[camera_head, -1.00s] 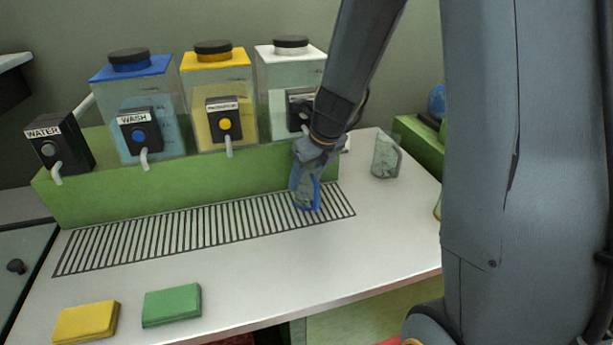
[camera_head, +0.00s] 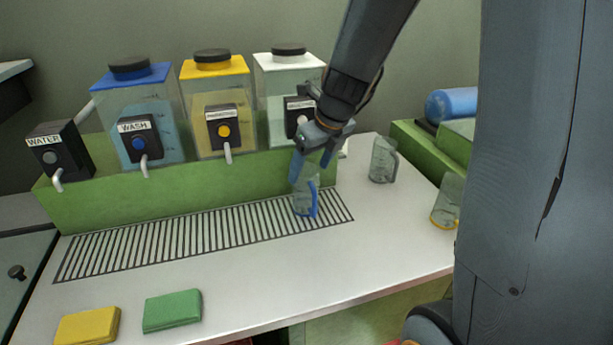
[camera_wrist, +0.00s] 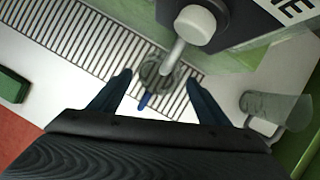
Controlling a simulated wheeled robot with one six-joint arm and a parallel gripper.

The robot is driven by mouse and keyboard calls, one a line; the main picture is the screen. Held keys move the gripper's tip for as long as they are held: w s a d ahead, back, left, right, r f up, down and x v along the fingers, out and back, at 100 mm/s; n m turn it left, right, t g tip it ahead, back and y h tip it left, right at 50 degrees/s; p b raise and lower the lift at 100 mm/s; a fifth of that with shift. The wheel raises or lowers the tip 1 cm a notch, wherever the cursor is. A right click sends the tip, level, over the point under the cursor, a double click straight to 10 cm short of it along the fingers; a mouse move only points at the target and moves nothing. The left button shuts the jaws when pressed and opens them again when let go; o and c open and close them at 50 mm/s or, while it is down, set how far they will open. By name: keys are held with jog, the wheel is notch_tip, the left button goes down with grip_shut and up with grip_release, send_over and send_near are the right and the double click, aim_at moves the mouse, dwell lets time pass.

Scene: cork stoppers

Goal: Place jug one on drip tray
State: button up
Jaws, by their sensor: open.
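A clear jug with a blue handle (camera_head: 305,198) stands upright on the right end of the drip tray (camera_head: 170,244), a dark slatted grille in the counter. It also shows in the wrist view (camera_wrist: 152,76), under a grey spout and between my spread fingers. My gripper (camera_head: 315,158) is open and just above the jug, apart from it as far as I can see. Which jug is jug one cannot be read. A clear grey-handled jug (camera_head: 383,160) stands on the counter to the right. A yellow-trimmed jug (camera_head: 447,203) stands further right, partly hidden by my arm.
Blue, yellow and white-topped dispensers (camera_head: 214,105) stand on a green ledge (camera_head: 190,188) behind the tray, their spouts overhanging it. Yellow (camera_head: 87,326) and green (camera_head: 172,310) sponges lie at the front left. The counter's middle front is clear.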

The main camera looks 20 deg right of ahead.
jog(key=shift+v, duration=2.7)
jog(key=s+f+n+g, duration=0.1)
jog(key=s+f+n, duration=0.2)
jog(key=n, duration=0.7)
jog(key=s+a+f+n+g+h, duration=0.1)
jog(key=s+f+n, duration=0.2)
jog(key=s+n, duration=0.4)
jog(key=s+f+n+g, duration=0.1)
jog(key=s+f+n, duration=0.2)
jog(key=n, duration=1.1)
jog(key=shift+s+a+h, duration=0.4)
jog(key=shift+s, duration=1.05)
